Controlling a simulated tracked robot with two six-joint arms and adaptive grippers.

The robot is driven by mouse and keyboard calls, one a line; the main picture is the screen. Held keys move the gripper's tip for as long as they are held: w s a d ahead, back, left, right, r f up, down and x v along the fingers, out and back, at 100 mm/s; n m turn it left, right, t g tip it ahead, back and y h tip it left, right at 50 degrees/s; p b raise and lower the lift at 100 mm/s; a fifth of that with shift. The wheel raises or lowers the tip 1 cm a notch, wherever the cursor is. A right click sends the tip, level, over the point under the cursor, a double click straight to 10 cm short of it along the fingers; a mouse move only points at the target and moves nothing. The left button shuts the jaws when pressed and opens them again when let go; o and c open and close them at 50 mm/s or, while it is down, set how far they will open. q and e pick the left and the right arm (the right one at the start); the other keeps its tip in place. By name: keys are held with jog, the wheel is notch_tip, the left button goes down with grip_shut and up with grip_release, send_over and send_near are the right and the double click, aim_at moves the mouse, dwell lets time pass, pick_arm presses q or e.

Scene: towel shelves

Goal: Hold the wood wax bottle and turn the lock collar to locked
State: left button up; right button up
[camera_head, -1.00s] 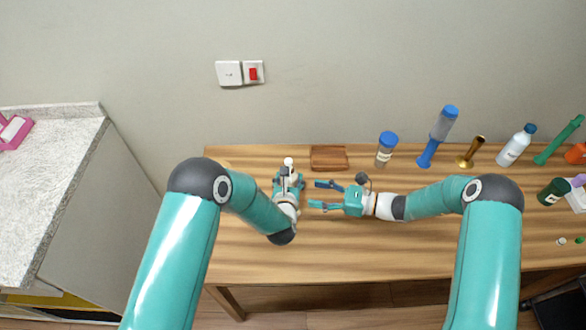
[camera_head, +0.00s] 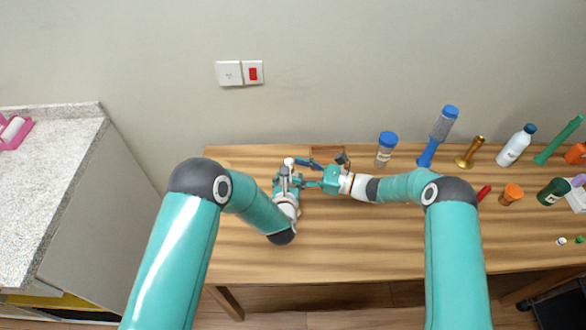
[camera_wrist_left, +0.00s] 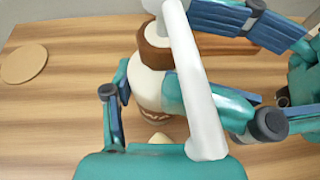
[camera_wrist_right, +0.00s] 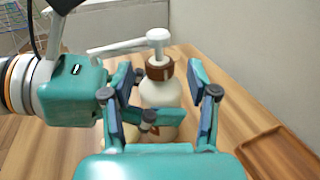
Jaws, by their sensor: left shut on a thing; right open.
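The wood wax bottle, a cream pump bottle with a brown collar, stands upright on the table; its body shows in the right wrist view (camera_wrist_right: 160,92). The lock collar (camera_wrist_right: 159,69) sits below the white pump head, whose long spout points left there. The bottle also shows in the left wrist view (camera_wrist_left: 148,88), its spout crossing in front. My left gripper (camera_head: 288,178) is shut on the bottle's body. The collar's lock marking is not readable.
A brown wooden tray (camera_wrist_right: 270,148) lies close behind my right gripper. A round wooden disc (camera_wrist_left: 24,64) lies left of the bottle.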

jog(key=shift+x, duration=0.95)
jog(key=shift+c, duration=0.2)
grip_shut()
jog(key=shift+m+t, duration=0.3)
jog(key=m+t, duration=0.1)
jog(key=t+h, duration=0.1)
jog(key=shift+s+r+m+t+h, duration=0.1)
jog(key=shift+s+m+t+h, duration=0.05)
jog(key=shift+m+t+h, duration=0.2)
jog(key=shift+m+t, duration=0.35)
jog(key=shift+t, duration=0.1)
jog(key=shift+o, duration=0.2)
grip_release()
